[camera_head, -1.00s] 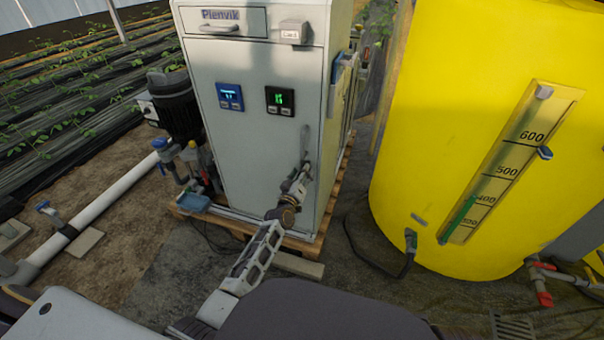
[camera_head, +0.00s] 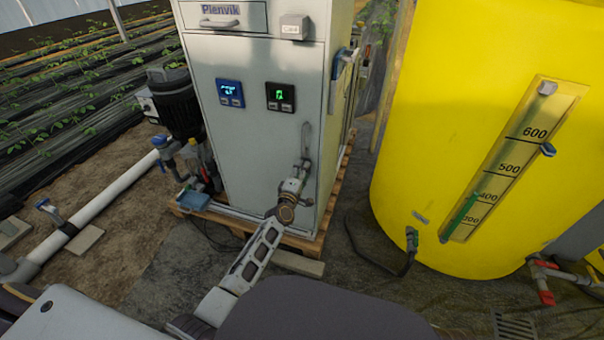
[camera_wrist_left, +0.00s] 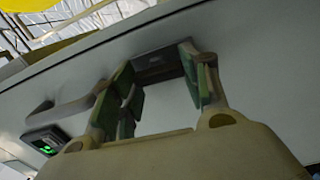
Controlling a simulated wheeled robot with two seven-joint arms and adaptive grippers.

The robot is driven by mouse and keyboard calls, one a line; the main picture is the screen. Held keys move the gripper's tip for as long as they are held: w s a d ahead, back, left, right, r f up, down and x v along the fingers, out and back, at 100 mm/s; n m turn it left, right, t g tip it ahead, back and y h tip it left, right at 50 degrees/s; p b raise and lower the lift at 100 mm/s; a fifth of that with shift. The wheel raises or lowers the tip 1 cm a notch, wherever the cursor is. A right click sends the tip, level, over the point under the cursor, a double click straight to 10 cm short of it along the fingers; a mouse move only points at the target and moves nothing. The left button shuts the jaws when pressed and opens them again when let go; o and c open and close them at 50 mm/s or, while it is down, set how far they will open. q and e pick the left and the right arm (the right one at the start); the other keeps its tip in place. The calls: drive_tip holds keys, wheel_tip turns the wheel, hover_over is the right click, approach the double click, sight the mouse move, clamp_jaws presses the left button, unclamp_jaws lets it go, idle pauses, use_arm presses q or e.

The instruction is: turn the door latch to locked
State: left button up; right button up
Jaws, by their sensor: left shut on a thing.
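The door latch (camera_wrist_left: 160,62) is a dark piece on the grey cabinet door in the left wrist view, between the two fingers of my left gripper (camera_wrist_left: 162,88). Part of the latch is hidden by the fingers, and its exact angle is hard to tell. In the head view my left gripper (camera_head: 301,168) reaches the right part of the cabinet front and covers the latch there. The gripper is shut on the latch. A grey pull handle (camera_head: 306,138) stands just above it, and shows left of the fingers in the wrist view (camera_wrist_left: 65,108). My right gripper is not in view.
The grey cabinet (camera_head: 240,140) stands on a wooden pallet (camera_head: 317,243), with two small displays on its front. A yellow tank (camera_head: 440,120) stands close on the right, a dark hose at its foot. A pump (camera_head: 178,105) and white pipe (camera_head: 95,205) lie left.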

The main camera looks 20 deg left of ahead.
use_arm(q)
drive_tip(key=shift+n, duration=0.4)
drive_tip(key=o, duration=1)
drive_tip(key=shift+s, duration=0.15)
drive_tip(key=shift+s+a, duration=0.2)
drive_tip(key=shift+s, duration=5.65)
